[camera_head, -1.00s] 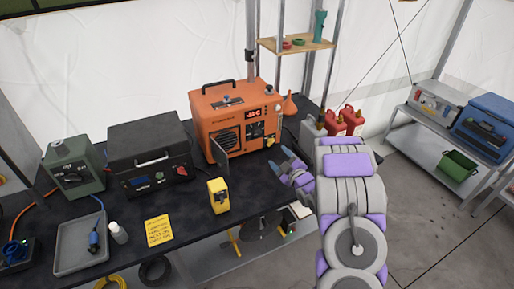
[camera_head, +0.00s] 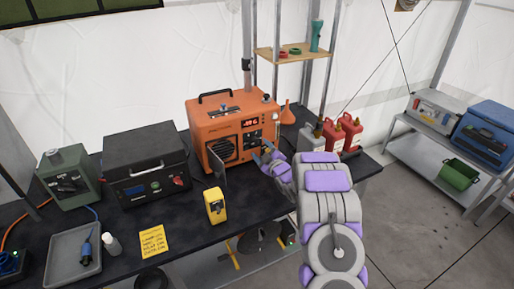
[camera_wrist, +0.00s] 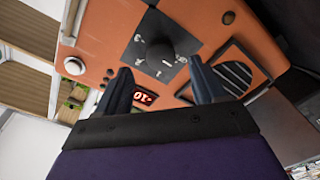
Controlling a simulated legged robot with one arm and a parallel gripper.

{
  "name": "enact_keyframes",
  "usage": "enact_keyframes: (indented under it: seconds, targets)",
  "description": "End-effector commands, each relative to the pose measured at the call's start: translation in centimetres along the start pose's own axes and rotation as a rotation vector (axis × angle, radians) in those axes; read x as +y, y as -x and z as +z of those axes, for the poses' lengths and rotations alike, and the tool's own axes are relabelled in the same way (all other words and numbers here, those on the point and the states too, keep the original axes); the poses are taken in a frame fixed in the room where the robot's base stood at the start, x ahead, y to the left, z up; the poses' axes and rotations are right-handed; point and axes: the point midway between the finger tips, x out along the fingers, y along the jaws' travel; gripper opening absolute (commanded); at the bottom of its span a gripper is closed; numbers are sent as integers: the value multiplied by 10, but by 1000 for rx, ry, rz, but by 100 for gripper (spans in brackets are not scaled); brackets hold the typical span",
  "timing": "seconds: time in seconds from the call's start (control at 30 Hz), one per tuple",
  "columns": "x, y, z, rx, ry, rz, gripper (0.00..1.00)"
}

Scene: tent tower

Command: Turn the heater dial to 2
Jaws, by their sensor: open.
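The orange heater (camera_head: 220,118) stands at the back of the black table, with a lit red display (camera_head: 250,122) on its front. In the wrist view, the heater front (camera_wrist: 110,38) fills most of the picture and looks tilted. Its black round dial (camera_wrist: 160,52) sits on a dark plate with pale marks around it; I cannot read its setting. My gripper (camera_wrist: 163,85) is open and empty, one finger to each side below the dial, which lies ahead between them. In the head view my gripper (camera_head: 264,153) is close to the heater's lower right front.
A black case (camera_head: 145,165), a green box (camera_head: 68,178) and a grey tray (camera_head: 75,262) are on the left of the table. A yellow device (camera_head: 215,205) stands in front of the heater. Red canisters (camera_head: 345,135) stand to the right.

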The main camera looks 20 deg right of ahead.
Motion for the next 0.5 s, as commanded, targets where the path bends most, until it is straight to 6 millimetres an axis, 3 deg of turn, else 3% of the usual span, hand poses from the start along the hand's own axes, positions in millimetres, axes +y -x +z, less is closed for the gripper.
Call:
enact_keyframes:
  seconds: [0.23,0.5]
  targets:
    - [-1,-31,-1,2,2,1,69]
    - [0,-42,0,-1,-1,0,69]
